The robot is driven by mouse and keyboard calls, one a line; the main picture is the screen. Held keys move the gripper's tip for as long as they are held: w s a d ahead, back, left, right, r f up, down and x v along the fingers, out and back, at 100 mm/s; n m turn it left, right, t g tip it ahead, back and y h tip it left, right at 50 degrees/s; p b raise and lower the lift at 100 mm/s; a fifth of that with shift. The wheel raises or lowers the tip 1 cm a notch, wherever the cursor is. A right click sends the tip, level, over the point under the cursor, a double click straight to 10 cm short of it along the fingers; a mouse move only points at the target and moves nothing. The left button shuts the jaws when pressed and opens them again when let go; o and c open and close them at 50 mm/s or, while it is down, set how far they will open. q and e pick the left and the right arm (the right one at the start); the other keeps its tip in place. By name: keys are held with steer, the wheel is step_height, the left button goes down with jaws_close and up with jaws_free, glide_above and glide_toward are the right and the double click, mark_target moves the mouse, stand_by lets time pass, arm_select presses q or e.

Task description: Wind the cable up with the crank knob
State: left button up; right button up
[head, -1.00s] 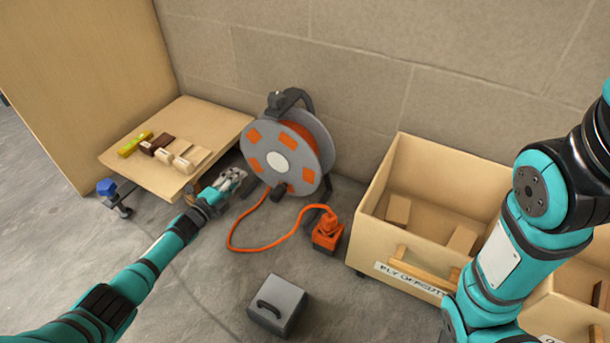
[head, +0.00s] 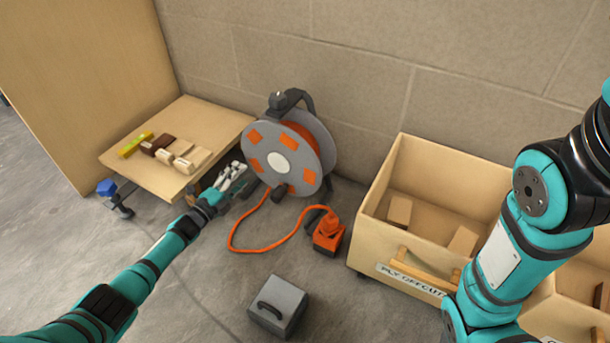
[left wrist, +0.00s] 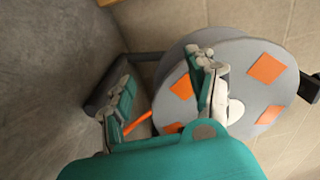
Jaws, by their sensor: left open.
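The cable reel (head: 254,150) stands upright by the wall, a grey disc with orange patches and a pale hub. Its dark crank knob (head: 279,193) sticks out low on the front face. The orange cable (head: 268,248) runs from the reel along the floor to an orange socket block (head: 328,235). My left gripper (head: 235,174) is open and empty, just left of the reel's lower side and apart from the knob. In the left wrist view, my spread fingers (left wrist: 166,84) overlap the grey disc (left wrist: 245,55); I cannot make out the knob there. My right gripper is out of view.
A low wooden bench (head: 150,175) with several small blocks stands left of the gripper. A wooden offcut crate (head: 375,240) is right of the reel. A grey weight (head: 285,302) sits on the floor in front. Floor between bench and weight is mostly clear.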

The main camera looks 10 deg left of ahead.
arm_select(q)
steer(key=s+a+r+p, duration=0.2)
steer(key=s+a+p, duration=0.3)
steer(key=s, duration=0.1)
steer(key=shift+a+r+n+y+p, duration=0.25)
steer(key=shift+a+n+y+p, duration=0.05)
steer(key=shift+p, duration=0.05)
steer(key=shift+d, duration=0.2)
